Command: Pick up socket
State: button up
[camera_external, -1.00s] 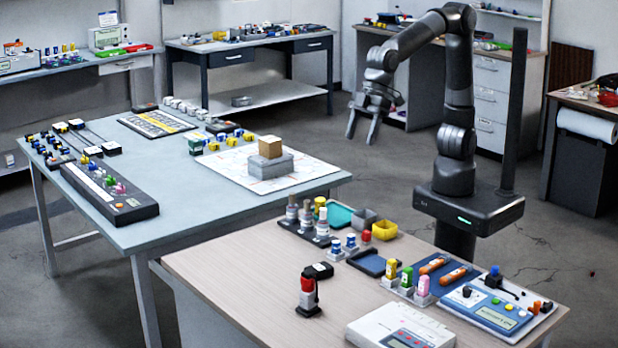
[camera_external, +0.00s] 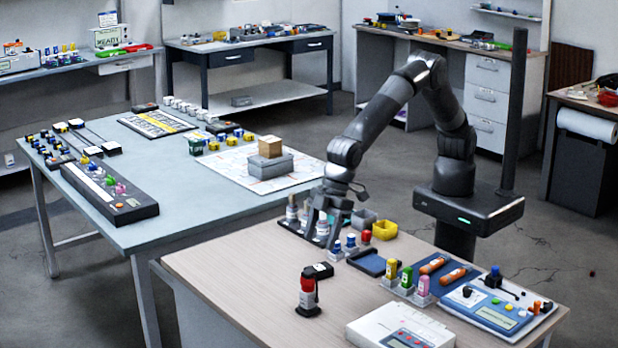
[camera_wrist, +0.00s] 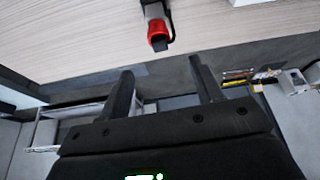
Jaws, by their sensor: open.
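I cannot tell for certain which item is the socket. A red, white and black upright device (camera_external: 309,292) stands on the front wooden table, with a black cord or strap at its side. In the wrist view a red-ended device (camera_wrist: 158,28), which looks like the same one, shows beyond the fingertips at top centre. My gripper (camera_external: 321,240) is over the table's back left part, close to the dark rack of bottles, and hides part of that rack. Its two fingers are apart with nothing between them in the wrist view (camera_wrist: 162,68).
The wooden table's left part (camera_external: 235,265) is clear.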

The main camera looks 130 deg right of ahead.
aim_at(309, 271)
jog(key=x, duration=1)
jog(key=shift+w+f, duration=0.2)
jog(key=shift+w, duration=0.05)
grip_shut()
dwell(0.4)
